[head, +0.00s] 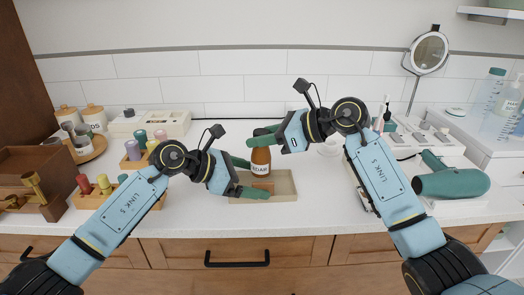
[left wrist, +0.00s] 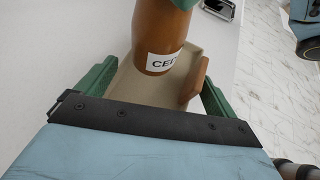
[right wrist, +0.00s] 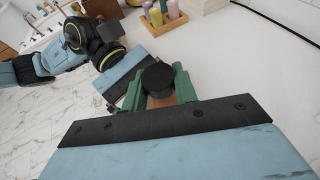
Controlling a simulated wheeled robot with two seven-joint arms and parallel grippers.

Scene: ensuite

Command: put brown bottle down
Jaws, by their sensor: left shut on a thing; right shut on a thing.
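The brown bottle (head: 260,158) has a white label and is upright over the beige tray (head: 284,187). My right gripper (head: 262,136) is shut on the bottle near its top. Its black cap (right wrist: 158,77) sits between the fingers in the right wrist view. I cannot tell whether the bottle's base touches the tray. My left gripper (head: 249,178) is shut on the tray, with one finger at the back and one at the front. The left wrist view shows the bottle (left wrist: 160,40) beyond the left fingers.
Coloured bottles in a wooden rack (head: 137,160) stand left of the tray. A brown wooden box (head: 38,170) is at far left. A green hair dryer (head: 452,180) lies at right, near a round mirror (head: 429,53). The counter front, between tray and dryer, has free room.

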